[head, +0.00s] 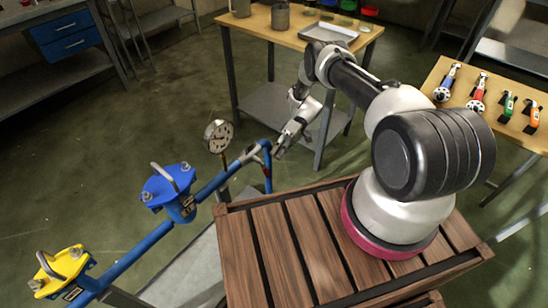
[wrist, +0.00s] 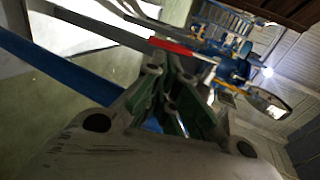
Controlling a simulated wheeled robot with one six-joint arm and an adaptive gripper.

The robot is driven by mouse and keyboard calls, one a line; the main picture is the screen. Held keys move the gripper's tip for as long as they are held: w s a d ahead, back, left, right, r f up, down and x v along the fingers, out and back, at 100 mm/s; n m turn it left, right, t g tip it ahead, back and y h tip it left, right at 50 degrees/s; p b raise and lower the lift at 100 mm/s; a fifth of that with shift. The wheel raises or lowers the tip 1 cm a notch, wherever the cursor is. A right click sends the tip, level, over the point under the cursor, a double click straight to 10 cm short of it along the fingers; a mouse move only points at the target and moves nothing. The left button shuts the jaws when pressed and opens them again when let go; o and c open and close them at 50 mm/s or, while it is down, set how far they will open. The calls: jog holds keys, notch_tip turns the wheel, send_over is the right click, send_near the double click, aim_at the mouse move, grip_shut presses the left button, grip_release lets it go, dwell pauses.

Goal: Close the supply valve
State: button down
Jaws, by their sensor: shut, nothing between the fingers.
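A blue pipe (head: 150,240) runs from lower left up toward my gripper and also crosses the left of the wrist view (wrist: 60,75). A small grey fitting (head: 250,153) sits on it near its upper end. A thin lever with a red part (wrist: 185,47) shows just beyond my fingers in the wrist view; I cannot tell for sure whether it is the supply valve's handle. My gripper (head: 283,148) is shut and empty, right of the pipe's upper end. Its fingers show in the wrist view (wrist: 178,95). Contact with the lever cannot be told.
A round gauge (head: 218,136) stands above the pipe. A blue-topped unit (head: 170,187) and a yellow-topped unit (head: 62,270) are farther down the line. A wooden table (head: 262,30) stands behind; a tool table (head: 510,115) is at right. Floor at left is open.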

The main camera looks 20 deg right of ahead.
aim_at(265, 170)
jog(key=s+d+f+v, duration=0.1)
jog(key=v, duration=1)
jog(key=s+d+m+t+y, duration=0.5)
jog(key=s+m+t, duration=0.1)
jog(key=s+t, duration=0.1)
jog(key=s+a+f+t, duration=0.1)
jog(key=a+f+t, duration=0.1)
jog(key=a, duration=0.6)
jog(key=s+a+f+m+t, duration=0.1)
jog(key=a+f+t, duration=0.1)
jog(key=a, duration=0.6)
jog(key=shift+s+a+h, duration=0.25)
jog(key=shift+a+h, duration=0.15)
